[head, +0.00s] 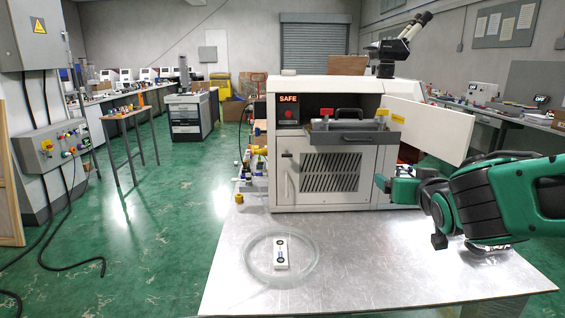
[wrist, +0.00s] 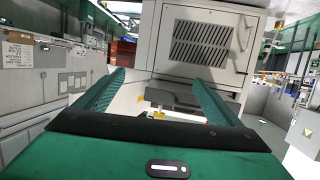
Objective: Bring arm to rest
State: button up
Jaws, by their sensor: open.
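My arm reaches in from the right of the head view, its green and black links bent above the metal table (head: 350,265). My gripper (head: 381,184) is in front of the lower right of the white machine. In the wrist view, my gripper (wrist: 157,84) has its two green fingers spread apart with nothing between them. The machine (head: 286,178) shows a red "SAFE" sign. Its white door (head: 432,127) stands open to the right, above my gripper. A grey tray with a black handle (head: 350,137) sits at the machine's opening.
A white piece with two dark round marks (head: 281,254) lies inside a clear round ring (head: 252,277) on the table's left part. A microscope (head: 391,58) stands on the machine. The table's front middle is bare. Green floor (head: 130,235) lies open to the left.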

jog(key=s+d+f+m+g+h, duration=0.1)
jog(key=s+d+f+m+g, duration=0.2)
jog(key=s+d+f+g, duration=0.6)
jog(key=s+f+g+y, duration=0.2)
jog(key=s+f+g, duration=0.1)
jog(key=s, duration=0.9)
jog(key=s+f+m+g+y, duration=0.1)
jog(key=s+f+g, duration=0.1)
jog(key=s, duration=0.9)
jog(key=shift+s+f+m+g+y, duration=0.3)
jog(key=shift+s+f+g+y, duration=0.1)
jog(key=shift+f, duration=0.15)
jog(key=shift+a, duration=0.1)
jog(key=shift+w+f, duration=0.25)
jog(key=shift+w, duration=0.4)
jog(key=shift+c, duration=0.3)
